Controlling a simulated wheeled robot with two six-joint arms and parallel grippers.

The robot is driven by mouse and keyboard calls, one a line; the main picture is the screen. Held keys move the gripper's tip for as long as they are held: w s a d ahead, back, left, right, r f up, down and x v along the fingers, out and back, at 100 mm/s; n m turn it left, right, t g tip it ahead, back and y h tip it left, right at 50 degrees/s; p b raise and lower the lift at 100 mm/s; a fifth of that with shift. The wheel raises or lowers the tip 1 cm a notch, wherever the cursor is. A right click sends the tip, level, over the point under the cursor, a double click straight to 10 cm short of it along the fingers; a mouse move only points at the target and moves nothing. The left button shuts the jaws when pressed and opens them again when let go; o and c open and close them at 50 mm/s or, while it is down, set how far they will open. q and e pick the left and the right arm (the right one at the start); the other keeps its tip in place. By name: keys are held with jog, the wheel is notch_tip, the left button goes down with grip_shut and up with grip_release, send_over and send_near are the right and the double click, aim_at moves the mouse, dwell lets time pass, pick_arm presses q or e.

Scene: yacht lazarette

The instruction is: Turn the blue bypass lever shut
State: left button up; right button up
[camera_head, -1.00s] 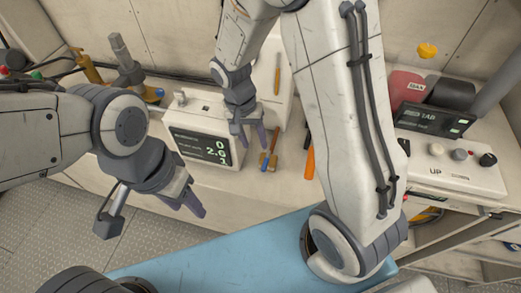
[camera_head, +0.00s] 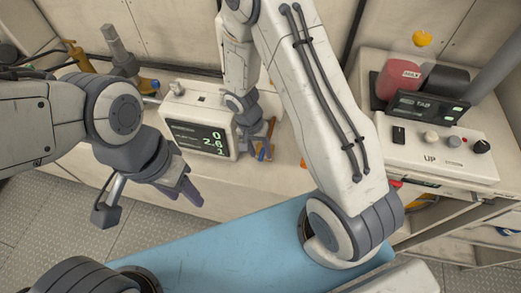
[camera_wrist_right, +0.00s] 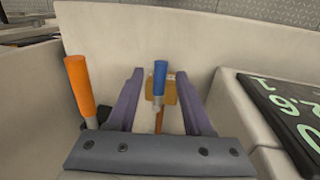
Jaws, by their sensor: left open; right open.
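The blue bypass lever (camera_wrist_right: 160,76) stands upright in the right wrist view, with a brass-coloured block (camera_wrist_right: 169,88) just behind it. My right gripper (camera_wrist_right: 161,90) is open, with one finger on each side of the blue lever. A gap shows between the lever and each finger, so I see no grip on it. In the head view my right gripper (camera_head: 259,142) is low beside the display box, and it largely hides the lever. My left gripper (camera_head: 186,189) is open and empty, in front of the display box and away from the lever.
An orange handle (camera_wrist_right: 80,85) stands left of my right gripper in the wrist view. The display box (camera_head: 199,125) with green digits is close on the other side. A control panel (camera_head: 437,150) with knobs is at the right. A blue surface (camera_head: 225,255) lies in front.

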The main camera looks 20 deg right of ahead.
grip_shut()
dwell(1.4)
